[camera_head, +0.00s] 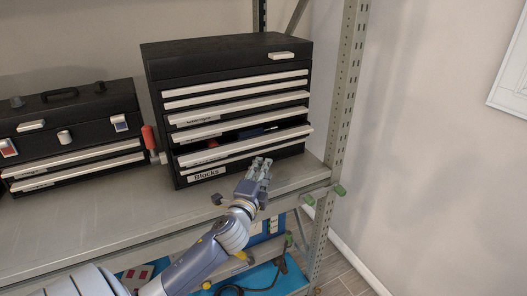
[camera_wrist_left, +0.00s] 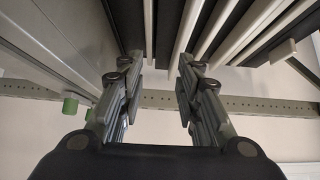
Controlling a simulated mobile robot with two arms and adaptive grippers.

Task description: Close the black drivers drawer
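A black tool chest (camera_head: 225,55) with several white-fronted drawers stands on the metal shelf. One lower drawer (camera_head: 250,145) is pulled out, with dark, blue and red contents showing over its front edge. Its label is too small to read, so I cannot confirm that it is the drivers drawer. My left gripper (camera_head: 261,167) is just in front of the chest's lower right, near the open drawer. In the left wrist view the fingers (camera_wrist_left: 158,65) are apart with nothing between them, and the white drawer fronts (camera_wrist_left: 188,28) lie beyond the tips. My right gripper is not in view.
The grey shelf (camera_head: 95,222) has free room in front of the chest. A smaller black toolbox (camera_head: 75,112) stands to the left, with a red-handled tool (camera_head: 149,138) between the two. A perforated rack post (camera_head: 345,95) rises to the right.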

